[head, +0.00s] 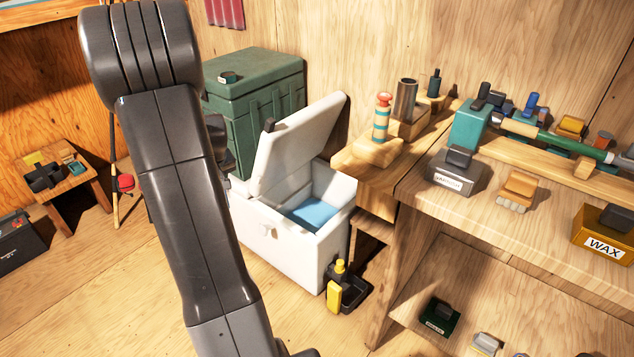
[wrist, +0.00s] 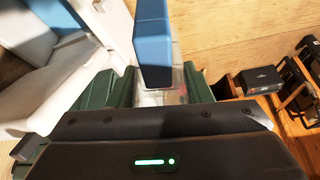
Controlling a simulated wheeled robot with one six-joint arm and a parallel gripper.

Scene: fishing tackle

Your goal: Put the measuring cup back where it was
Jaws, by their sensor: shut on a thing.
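In the wrist view my gripper (wrist: 150,78) has two dark green fingers shut on a clear object with faint pinkish marks, which looks like the measuring cup (wrist: 164,97). A blue block (wrist: 153,35) rises above the clear part between the fingers. It seems to belong to the cup, and it hides part of it. In the head view my arm crosses the left side, and neither the gripper nor the cup can be made out there.
A white cooler (head: 272,239) stands with its lid (head: 297,145) raised and a blue slab (head: 312,214) inside. A green chest (head: 255,85) is behind it. The workbench (head: 545,205) at right is crowded. A small wooden stool (head: 80,190) holds items at left. Floor is open at lower left.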

